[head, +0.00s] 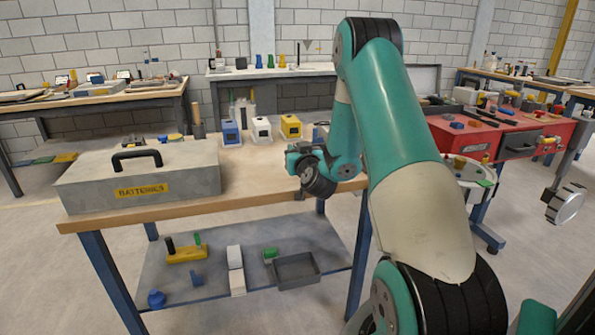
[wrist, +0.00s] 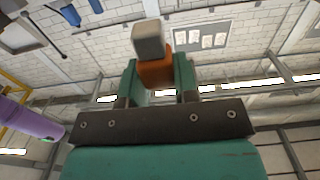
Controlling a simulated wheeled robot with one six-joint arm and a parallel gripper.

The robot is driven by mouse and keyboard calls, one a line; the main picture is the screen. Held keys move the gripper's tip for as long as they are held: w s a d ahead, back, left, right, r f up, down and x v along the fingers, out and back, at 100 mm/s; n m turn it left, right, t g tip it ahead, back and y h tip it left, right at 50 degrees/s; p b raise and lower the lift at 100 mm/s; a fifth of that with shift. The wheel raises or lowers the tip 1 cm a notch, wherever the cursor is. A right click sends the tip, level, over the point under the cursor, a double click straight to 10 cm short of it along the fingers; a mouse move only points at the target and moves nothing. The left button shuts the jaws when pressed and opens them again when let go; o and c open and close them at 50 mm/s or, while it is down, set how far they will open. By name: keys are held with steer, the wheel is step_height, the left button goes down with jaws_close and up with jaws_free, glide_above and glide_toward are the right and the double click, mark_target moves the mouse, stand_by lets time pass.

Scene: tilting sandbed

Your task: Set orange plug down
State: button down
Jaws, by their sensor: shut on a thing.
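The orange plug (wrist: 155,74) sits between the two teal fingers of my gripper (wrist: 158,80) in the wrist view. My gripper is shut on it. A pale grey block-like end (wrist: 148,40) sticks out beyond the fingertips. In the head view my gripper (head: 300,160) is over the right part of the wooden workbench (head: 260,178). The plug cannot be made out there. The wrist view looks towards the wall and ceiling, so no surface shows under the plug.
Blue (head: 230,133), white (head: 262,130) and yellow (head: 291,127) boxes stand at the bench's back. A grey batteries case (head: 140,178) fills its left side. The bench's front middle is clear. A red workbench (head: 490,138) and a round white-rimmed stand (head: 468,178) are to the right.

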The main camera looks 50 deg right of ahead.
steer(key=shift+f+b, duration=1.4)
steer(key=shift+f, duration=0.4)
steer(key=shift+f, duration=0.15)
steer(key=shift+f+b, duration=0.15)
steer(key=shift+b, duration=0.15)
steer(key=c, duration=0.9)
jaws_free()
steer(key=shift+o, duration=0.2)
